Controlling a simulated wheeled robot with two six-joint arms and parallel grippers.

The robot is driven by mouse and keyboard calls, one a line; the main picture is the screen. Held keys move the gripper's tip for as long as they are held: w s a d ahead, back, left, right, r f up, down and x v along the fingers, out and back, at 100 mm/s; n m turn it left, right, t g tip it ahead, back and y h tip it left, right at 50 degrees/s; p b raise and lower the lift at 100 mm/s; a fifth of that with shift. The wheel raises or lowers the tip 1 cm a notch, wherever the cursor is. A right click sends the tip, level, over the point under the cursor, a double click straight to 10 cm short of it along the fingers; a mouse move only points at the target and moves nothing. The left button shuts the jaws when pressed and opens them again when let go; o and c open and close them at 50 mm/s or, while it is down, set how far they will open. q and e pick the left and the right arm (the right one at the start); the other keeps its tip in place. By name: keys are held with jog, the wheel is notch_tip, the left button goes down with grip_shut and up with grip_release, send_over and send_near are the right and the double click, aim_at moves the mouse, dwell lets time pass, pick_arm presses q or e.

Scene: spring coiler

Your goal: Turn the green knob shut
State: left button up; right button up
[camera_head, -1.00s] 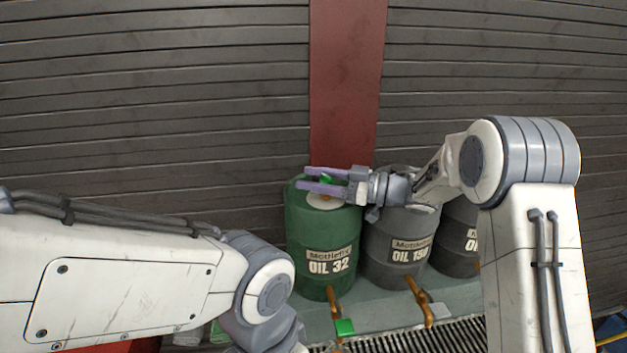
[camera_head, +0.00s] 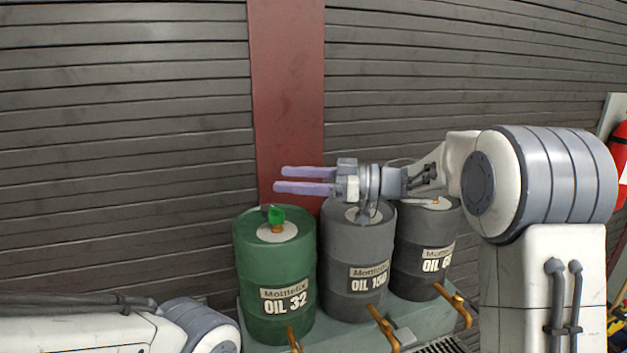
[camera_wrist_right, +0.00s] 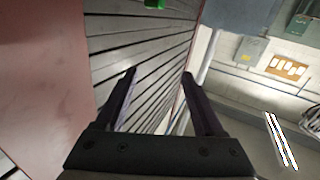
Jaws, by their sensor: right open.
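The green knob (camera_head: 276,214) stands on the lid of the green drum labelled OIL 32 (camera_head: 272,275). My right gripper (camera_head: 280,180) is open and empty. Its two purple fingers point left, above the knob and apart from it in the head view. In the right wrist view the fingers (camera_wrist_right: 165,88) are spread with nothing between them. A small part of the green knob (camera_wrist_right: 153,4) shows at the top edge there. My left arm shows at the lower left of the head view, but its gripper is out of view.
A grey drum labelled OIL 150 (camera_head: 352,285) and another grey drum (camera_head: 420,265) stand to the right of the green one. Brass taps (camera_head: 383,325) stick out in front. A slatted wall (camera_head: 120,150) with a red post (camera_head: 287,90) is behind.

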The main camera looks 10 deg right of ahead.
aim_at(271, 212)
jog(key=d+r, duration=0.1)
jog(key=s+d, duration=0.1)
jog(key=s+d+r, duration=0.1)
jog(key=shift+d+r+b, duration=0.3)
jog(key=shift+d+b, duration=0.05)
jog(key=shift+b, duration=0.05)
jog(key=a+f+m+t+h+b, duration=0.1)
jog(key=a+f+m+t+b, duration=0.1)
jog(key=a+m+t, duration=0.4)
jog(key=f+m+t+h, duration=0.1)
jog(key=f+h, duration=0.1)
jog(key=f, duration=0.1)
jog(key=s+d+f+m+t+h+b, duration=0.1)
jog(key=f+t+h, duration=0.1)
jog(key=f, duration=0.1)
jog(key=d+f+m+t+h, duration=0.1)
jog(key=f+m+t+h, duration=0.1)
jog(key=f+h, duration=0.1)
jog(key=shift+s+d+f+b, duration=0.2)
jog(key=shift+s+f+b, duration=0.05)
jog(key=shift+f+b, duration=0.1)
jog(key=shift+w+f, duration=0.1)
jog(key=shift+w, duration=0.05)
jog(key=p+x, duration=0.3)
jog(key=x, duration=0.6)
jog(key=shift+w+a+p, duration=0.25)
jog(key=shift+w+p, duration=0.05)
jog(key=shift+w, duration=0.15)
